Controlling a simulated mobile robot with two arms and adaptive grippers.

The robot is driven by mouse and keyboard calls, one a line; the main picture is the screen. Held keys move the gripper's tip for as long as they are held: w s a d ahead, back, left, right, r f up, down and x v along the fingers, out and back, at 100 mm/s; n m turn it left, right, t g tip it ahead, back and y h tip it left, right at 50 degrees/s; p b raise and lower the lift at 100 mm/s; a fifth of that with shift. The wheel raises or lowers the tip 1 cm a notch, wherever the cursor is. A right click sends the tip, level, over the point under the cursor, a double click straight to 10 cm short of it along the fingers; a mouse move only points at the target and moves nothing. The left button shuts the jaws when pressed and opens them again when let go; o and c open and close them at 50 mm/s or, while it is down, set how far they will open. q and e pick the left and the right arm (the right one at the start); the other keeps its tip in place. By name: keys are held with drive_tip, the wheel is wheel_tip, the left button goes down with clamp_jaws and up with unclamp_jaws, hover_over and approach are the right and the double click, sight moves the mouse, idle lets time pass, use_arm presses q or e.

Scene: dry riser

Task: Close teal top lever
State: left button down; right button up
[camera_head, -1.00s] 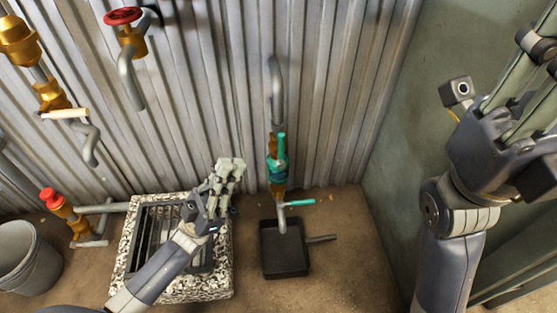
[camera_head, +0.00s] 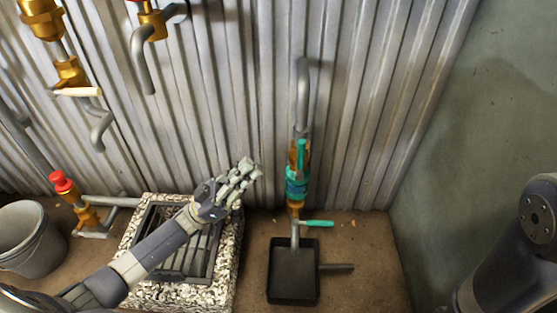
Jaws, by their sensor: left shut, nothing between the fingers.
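The teal top lever (camera_head: 302,155) stands upright along the upper part of a brass and teal valve on a grey pipe by the corrugated wall. A second teal lever (camera_head: 317,223) sticks out level to the right, lower on the same pipe. My left gripper (camera_head: 250,172) is shut and empty, to the left of the teal valve body (camera_head: 297,187) in the picture and apart from it. Its fingers point up and right. My right gripper is out of view; only part of my right arm shows at the right edge.
A black dustpan-like tray (camera_head: 293,298) with a handle lies below the pipe. A stone-rimmed drain grate (camera_head: 232,262) is under my left arm. A grey bucket (camera_head: 28,245), a red-capped valve (camera_head: 63,182) and brass fittings (camera_head: 70,72) are at left. A green wall (camera_head: 480,120) is at right.

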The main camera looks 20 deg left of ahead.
sight(301, 155)
use_arm(q)
drive_tip(key=w+d+r+b, duration=0.2)
drive_tip(key=w+d+b, duration=0.1)
drive_tip(key=d, duration=0.3)
drive_tip(key=shift+r, duration=0.4)
